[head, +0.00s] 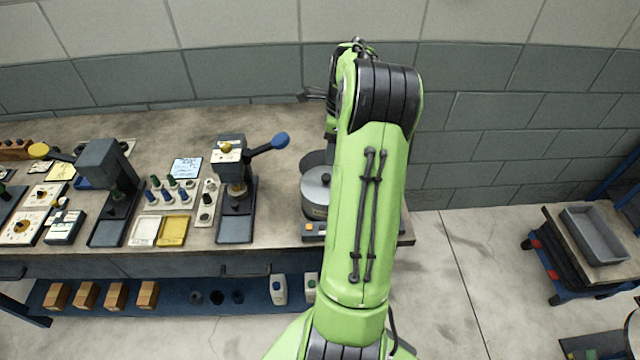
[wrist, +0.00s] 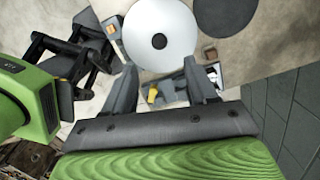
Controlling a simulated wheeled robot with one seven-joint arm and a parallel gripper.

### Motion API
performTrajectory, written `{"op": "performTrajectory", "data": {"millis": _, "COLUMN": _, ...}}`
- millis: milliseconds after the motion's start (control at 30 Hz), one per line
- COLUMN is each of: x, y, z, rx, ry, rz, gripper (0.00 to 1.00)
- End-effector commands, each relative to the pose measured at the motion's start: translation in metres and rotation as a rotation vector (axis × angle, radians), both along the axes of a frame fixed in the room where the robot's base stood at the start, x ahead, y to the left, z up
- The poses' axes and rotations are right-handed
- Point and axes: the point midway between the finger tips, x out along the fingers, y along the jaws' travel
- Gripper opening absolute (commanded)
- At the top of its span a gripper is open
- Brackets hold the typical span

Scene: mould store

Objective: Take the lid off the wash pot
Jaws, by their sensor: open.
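The wash pot (head: 313,211) is a grey metal pot on a low dark base at the right end of the bench. Its round silver lid (head: 314,186) with a black knob lies on top. In the wrist view the lid (wrist: 178,22) is a bright disc with the dark knob (wrist: 159,41) near its middle. My gripper (wrist: 160,66) is open and empty, its two fingers apart below the knob in that picture and not touching the lid. In the head view my arm covers the pot's right side and hides most of the gripper.
A dark round piece (head: 315,159) is just behind the pot. A lever press (head: 236,195) with a blue-knobbed handle (head: 279,140) stands to its left, then a bottle rack (head: 170,193) and a second press (head: 110,185). A cart with a grey tray (head: 597,238) stands at right.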

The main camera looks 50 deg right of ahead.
Motion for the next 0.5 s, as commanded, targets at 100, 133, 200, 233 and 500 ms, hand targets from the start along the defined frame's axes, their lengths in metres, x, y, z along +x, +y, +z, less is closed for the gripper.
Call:
{"op": "performTrajectory", "data": {"millis": 100, "x": 0.003, "y": 0.003, "z": -0.03, "rx": 0.003, "ry": 0.002, "rz": 0.002, "gripper": 0.57}}
{"op": "performTrajectory", "data": {"millis": 133, "x": 0.004, "y": 0.003, "z": -0.034, "rx": 0.002, "ry": 0.001, "rz": 0.003, "gripper": 0.57}}
{"op": "performTrajectory", "data": {"millis": 200, "x": 0.005, "y": 0.003, "z": -0.042, "rx": 0.001, "ry": 0.0, "rz": 0.003, "gripper": 0.57}}
{"op": "performTrajectory", "data": {"millis": 233, "x": 0.005, "y": 0.004, "z": -0.045, "rx": 0.001, "ry": 0.001, "rz": 0.003, "gripper": 0.57}}
{"op": "performTrajectory", "data": {"millis": 500, "x": 0.007, "y": 0.009, "z": -0.089, "rx": 0.003, "ry": 0.0, "rz": 0.005, "gripper": 0.57}}
